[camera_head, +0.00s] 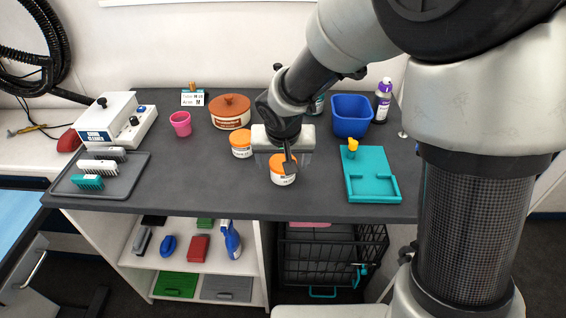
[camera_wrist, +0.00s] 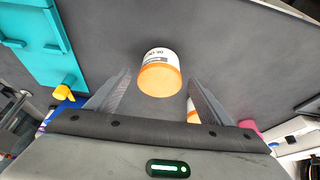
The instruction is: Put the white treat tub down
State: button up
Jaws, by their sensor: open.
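A white tub with an orange lid (camera_head: 284,179) stands upright on the dark grey counter, near its front edge. It also shows in the wrist view (camera_wrist: 160,57), lid toward me, with dark print on its side. A second white tub with an orange lid (camera_head: 241,151) stands behind it to the left; a part shows beside a finger in the wrist view (camera_wrist: 193,116). The labels are too small to tell the tubs apart. My gripper (camera_head: 285,162) is open over the front tub, a finger partly covering it. In the wrist view that tub lies between the spread fingertips (camera_wrist: 160,80), with gaps on both sides.
A teal tray (camera_head: 386,190) lies to the right, with a blue bin (camera_head: 350,122) behind it. A brown lidded pot (camera_head: 229,120) and a pink cup (camera_head: 180,130) stand at the back left. A brush tray (camera_head: 128,184) lies far left. Counter left of the front tub is clear.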

jog(key=p+v, duration=0.2)
jog(key=v, duration=0.7)
jog(key=s+d+r, duration=0.5)
jog(key=s+d, duration=0.2)
jog(key=s, duration=0.2)
jog(key=s+d+r, duration=0.5)
jog(key=s+d, duration=0.2)
jog(key=s, duration=0.2)
jog(key=shift+s+d+r+t, duration=0.15)
jog(key=shift+d+r+t, duration=0.1)
jog(key=shift+r+t, duration=0.15)
